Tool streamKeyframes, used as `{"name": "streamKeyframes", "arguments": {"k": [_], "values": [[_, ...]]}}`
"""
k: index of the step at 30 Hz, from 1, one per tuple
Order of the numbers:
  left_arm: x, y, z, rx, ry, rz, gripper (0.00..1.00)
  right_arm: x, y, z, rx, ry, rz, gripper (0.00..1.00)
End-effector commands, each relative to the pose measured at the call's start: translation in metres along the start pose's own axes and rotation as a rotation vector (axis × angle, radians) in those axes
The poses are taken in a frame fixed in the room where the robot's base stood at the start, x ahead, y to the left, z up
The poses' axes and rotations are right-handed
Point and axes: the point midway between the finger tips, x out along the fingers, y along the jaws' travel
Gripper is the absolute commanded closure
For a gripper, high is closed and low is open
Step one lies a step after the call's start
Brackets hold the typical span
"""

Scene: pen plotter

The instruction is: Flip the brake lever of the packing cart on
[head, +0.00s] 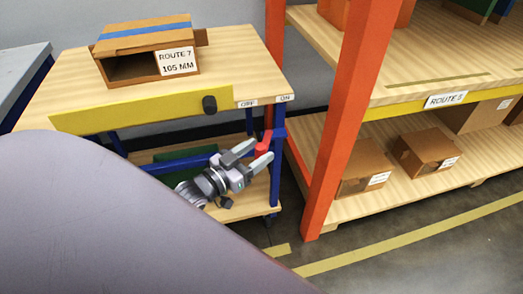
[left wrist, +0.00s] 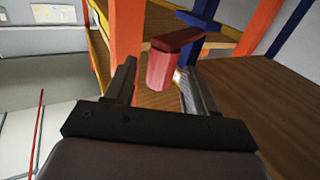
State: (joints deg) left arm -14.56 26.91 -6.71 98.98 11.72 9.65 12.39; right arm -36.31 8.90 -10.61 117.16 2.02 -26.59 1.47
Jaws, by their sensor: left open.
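The packing cart (head: 60,98) has a wooden top, a yellow front strip and blue legs. Its small OFF label (head: 247,104) and ON label (head: 285,98) are at the right end of the front edge. The red brake lever (head: 265,137) is below these labels, beside the right blue leg. My left gripper (head: 258,152) is open at the lever, fingers pointing up and right. In the left wrist view the red lever (left wrist: 162,68) shows between the two open fingers, closer to the right one; I cannot tell whether they touch. My right gripper is not in view.
An open cardboard box (head: 120,68) marked ROUTE 7 sits on the cart. A black knob (head: 209,104) is on the yellow strip. An orange rack post (head: 345,130) stands close right of the cart, with boxes on its shelves. Floor is clear at lower right.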

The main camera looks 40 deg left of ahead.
Motion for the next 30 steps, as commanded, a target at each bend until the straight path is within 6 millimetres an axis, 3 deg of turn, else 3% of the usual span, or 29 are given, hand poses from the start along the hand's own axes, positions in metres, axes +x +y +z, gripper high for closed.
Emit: {"name": "streamKeyframes", "arguments": {"k": [6,15,16,21,30], "values": [[0.016,0.000,0.001,-0.001,-0.001,0.000,0.45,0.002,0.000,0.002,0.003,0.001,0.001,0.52],[0.018,0.000,0.000,0.000,-0.001,0.000,0.45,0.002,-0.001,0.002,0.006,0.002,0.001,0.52],[0.018,0.000,0.000,0.000,-0.001,0.000,0.48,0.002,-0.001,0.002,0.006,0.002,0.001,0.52],[0.018,0.000,0.000,0.000,-0.001,0.000,1.00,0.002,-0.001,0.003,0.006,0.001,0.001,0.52],[0.017,0.002,0.000,-0.001,-0.001,-0.004,1.00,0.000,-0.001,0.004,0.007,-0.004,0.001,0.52]]}}
